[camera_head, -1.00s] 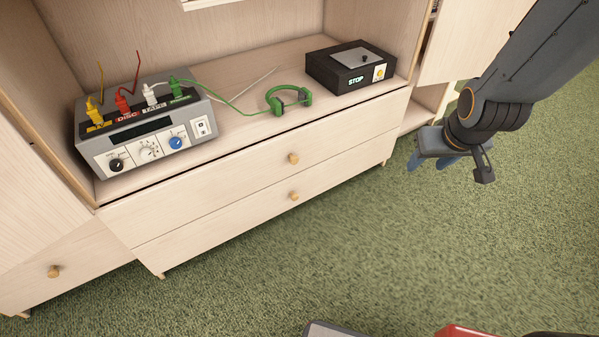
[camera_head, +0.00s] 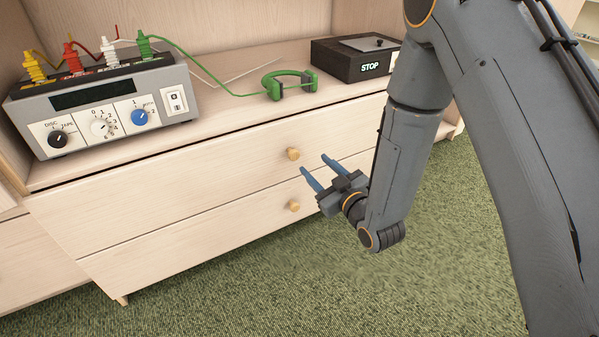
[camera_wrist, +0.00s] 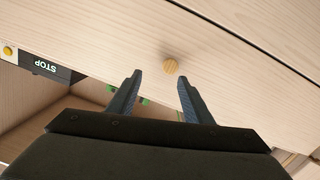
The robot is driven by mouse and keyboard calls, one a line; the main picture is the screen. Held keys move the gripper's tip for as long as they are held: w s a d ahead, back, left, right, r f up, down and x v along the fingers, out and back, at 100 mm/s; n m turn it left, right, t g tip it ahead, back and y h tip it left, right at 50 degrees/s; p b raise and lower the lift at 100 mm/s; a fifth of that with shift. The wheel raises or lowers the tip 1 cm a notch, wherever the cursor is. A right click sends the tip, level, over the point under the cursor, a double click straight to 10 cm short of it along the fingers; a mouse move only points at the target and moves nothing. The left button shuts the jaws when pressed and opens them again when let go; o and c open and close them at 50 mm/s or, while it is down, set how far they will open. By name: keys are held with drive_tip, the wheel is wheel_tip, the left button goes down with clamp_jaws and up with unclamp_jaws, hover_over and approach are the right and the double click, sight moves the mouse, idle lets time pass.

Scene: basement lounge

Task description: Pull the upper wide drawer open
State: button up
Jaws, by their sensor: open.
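The upper wide drawer (camera_head: 215,172) is a pale wood front below the cabinet top, and it looks shut. Its round wooden knob (camera_head: 293,154) sits near the middle of the front. My gripper (camera_head: 314,165) is open in front of the drawer, just right of the knob, with its two blue fingers pointing at the front. In the wrist view the knob (camera_wrist: 170,66) shows just beyond the fingertips (camera_wrist: 160,75), between them and nearer the right one. Nothing is between the fingers, and I see no contact with the knob.
A lower wide drawer (camera_head: 170,250) with its own knob (camera_head: 293,206) lies just below. On the cabinet top stand a grey control box (camera_head: 100,105) with coloured plugs, green headphones (camera_head: 288,83) and a black STOP box (camera_head: 352,62). Green carpet (camera_head: 400,290) in front is clear.

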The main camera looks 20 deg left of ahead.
sight(295, 156)
drive_tip(key=shift+y, duration=0.7)
drive_tip(key=w+a+b, duration=0.1)
drive_tip(key=a, duration=0.1)
drive_tip(key=w+a+f+b, duration=0.1)
drive_tip(key=a, duration=0.2)
drive_tip(key=w+a+b, duration=0.1)
drive_tip(key=w+a, duration=0.1)
drive_tip(key=shift+a+f+b, duration=0.25)
drive_tip(key=shift+f+b, duration=0.05)
drive_tip(key=shift+b, duration=0.05)
drive_tip(key=shift+c, duration=0.3)
drive_tip(key=shift+n, duration=0.3)
clamp_jaws()
